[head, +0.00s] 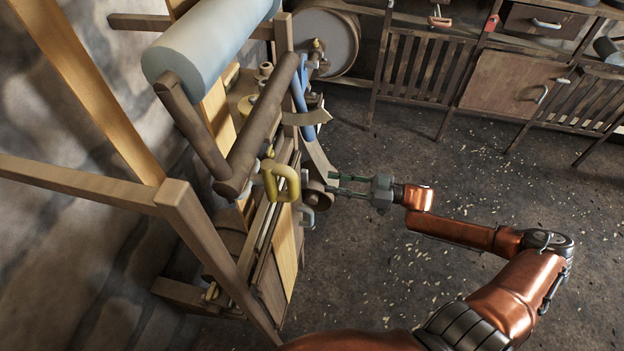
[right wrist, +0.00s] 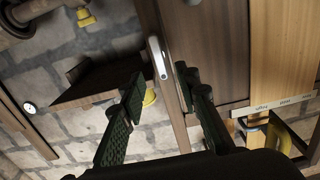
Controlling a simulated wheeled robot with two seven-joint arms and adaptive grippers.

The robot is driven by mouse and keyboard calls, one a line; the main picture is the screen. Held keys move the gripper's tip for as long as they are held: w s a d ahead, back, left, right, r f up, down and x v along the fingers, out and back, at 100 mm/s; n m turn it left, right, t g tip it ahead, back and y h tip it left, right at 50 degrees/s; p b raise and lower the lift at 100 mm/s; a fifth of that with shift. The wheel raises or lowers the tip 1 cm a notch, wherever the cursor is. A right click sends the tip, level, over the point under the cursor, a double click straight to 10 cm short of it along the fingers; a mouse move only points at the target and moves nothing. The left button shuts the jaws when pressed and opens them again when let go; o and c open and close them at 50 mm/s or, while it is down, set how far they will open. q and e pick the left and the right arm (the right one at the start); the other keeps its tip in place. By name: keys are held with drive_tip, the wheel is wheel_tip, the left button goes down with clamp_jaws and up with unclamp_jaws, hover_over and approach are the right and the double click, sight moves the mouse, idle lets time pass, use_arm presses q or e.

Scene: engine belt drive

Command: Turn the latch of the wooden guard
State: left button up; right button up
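The wooden guard looks like the brown panel (right wrist: 215,45) in the right wrist view. On its edge is a slim pale metal piece with a rounded end, which looks like the latch (right wrist: 158,58). My right gripper (right wrist: 162,92) is open and empty, its dark ribbed fingers apart. The metal piece's end lies between the fingertips in the picture; I cannot tell whether they touch. In the head view my right gripper (head: 334,183) reaches leftward to the machine, beside a round wooden disc (head: 318,199). The latch cannot be clearly made out there. My left gripper is not in view.
A yellow handle (head: 281,182), a thick brown bar (head: 262,120) and a pale roller (head: 210,42) stand left of my right gripper. A grey bracket (head: 307,217) sits just below it. Wooden cabinets (head: 508,85) line the back. The floor (head: 440,165) between is open.

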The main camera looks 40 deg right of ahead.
sight(303, 178)
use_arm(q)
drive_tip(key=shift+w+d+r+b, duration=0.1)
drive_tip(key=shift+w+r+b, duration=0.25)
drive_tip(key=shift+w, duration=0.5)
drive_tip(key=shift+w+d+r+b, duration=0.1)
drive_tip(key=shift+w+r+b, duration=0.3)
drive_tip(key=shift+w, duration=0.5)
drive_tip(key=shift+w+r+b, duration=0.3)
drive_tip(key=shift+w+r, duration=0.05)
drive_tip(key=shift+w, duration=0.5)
use_arm(e)
drive_tip(key=x, duration=0.7)
drive_tip(key=shift+c, duration=0.5)
clamp_jaws()
